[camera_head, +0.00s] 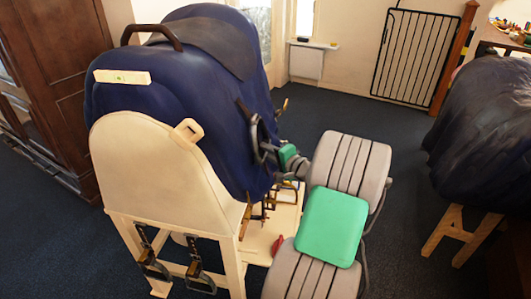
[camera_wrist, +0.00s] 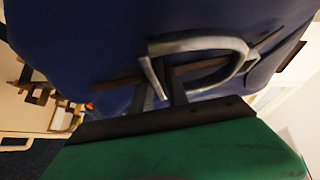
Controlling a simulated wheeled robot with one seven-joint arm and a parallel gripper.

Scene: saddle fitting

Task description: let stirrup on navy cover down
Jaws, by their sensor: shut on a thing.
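The navy cover (camera_head: 215,110) lies over a pale wooden stand (camera_head: 150,170). A grey metal stirrup (camera_wrist: 200,62) shows large in the wrist view, raised against the side of the navy cover (camera_wrist: 80,45). In the head view the stirrup (camera_head: 247,122) is small and dark, on the cover's right flank. A dark brown strap runs behind the stirrup in the wrist view. My gripper (camera_wrist: 160,97) is shut on the stirrup at its left end; it also shows in the head view (camera_head: 262,148). The exact contact is partly hidden by my gripper's body.
A dark cabinet (camera_head: 60,75) stands at the left. A second covered stand (camera_head: 485,130) is at the right. Several dark metal fittings (camera_head: 200,279) hang on the stand's legs. A black gate (camera_head: 415,55) is at the back, with open carpet before it.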

